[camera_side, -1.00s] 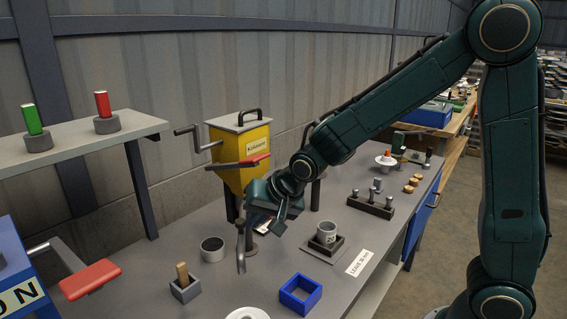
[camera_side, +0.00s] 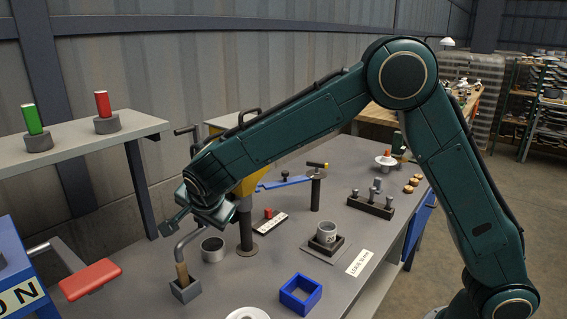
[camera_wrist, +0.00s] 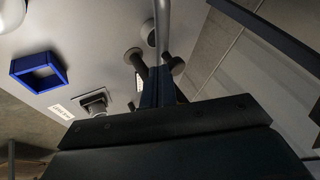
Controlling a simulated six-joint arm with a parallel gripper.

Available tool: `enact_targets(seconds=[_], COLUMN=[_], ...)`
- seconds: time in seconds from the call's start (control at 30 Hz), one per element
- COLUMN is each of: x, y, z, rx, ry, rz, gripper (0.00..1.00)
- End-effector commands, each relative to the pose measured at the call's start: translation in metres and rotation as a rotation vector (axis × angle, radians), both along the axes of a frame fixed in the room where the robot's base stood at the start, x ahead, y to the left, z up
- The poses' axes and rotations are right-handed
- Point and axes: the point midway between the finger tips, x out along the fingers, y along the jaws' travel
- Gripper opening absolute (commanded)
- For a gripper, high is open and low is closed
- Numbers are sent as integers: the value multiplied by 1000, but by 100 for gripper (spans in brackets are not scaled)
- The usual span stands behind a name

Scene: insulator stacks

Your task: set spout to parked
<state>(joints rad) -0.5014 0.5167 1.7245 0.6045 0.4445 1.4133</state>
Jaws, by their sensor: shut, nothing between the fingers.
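The spout (camera_side: 183,244) is a bent grey pipe beside the yellow hopper (camera_side: 248,203). Its lower end hangs over the small grey box (camera_side: 186,290) that holds a wooden handle. In the wrist view the grey pipe (camera_wrist: 163,25) runs down to my fingers. My gripper (camera_side: 170,225) is shut and empty, beside the upper bend of the spout; I cannot tell whether it touches. Its dark fingers show in the wrist view (camera_wrist: 155,88). My arm hides much of the hopper and the inner part of the spout.
A dark round cup (camera_side: 213,250) stands right of the spout, near a dark post (camera_side: 245,235). A blue square frame (camera_side: 299,294), a mug (camera_side: 326,234) on a dark block, and a blue lever (camera_side: 285,184) are farther right. A red handle (camera_side: 90,288) is at left.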

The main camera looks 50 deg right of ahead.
Motion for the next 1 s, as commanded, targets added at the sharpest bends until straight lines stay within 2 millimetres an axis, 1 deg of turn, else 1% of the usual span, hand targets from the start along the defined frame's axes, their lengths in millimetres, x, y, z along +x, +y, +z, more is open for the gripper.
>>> enact_targets(seconds=[0.2, 0.4, 1.0], x=[14, 20, 19], y=[4, 5, 6], z=[0, 0, 0], rx=[0, -1, -1], ry=[0, 1, 1], rz=[4, 6, 8], gripper=[0, 0, 0])
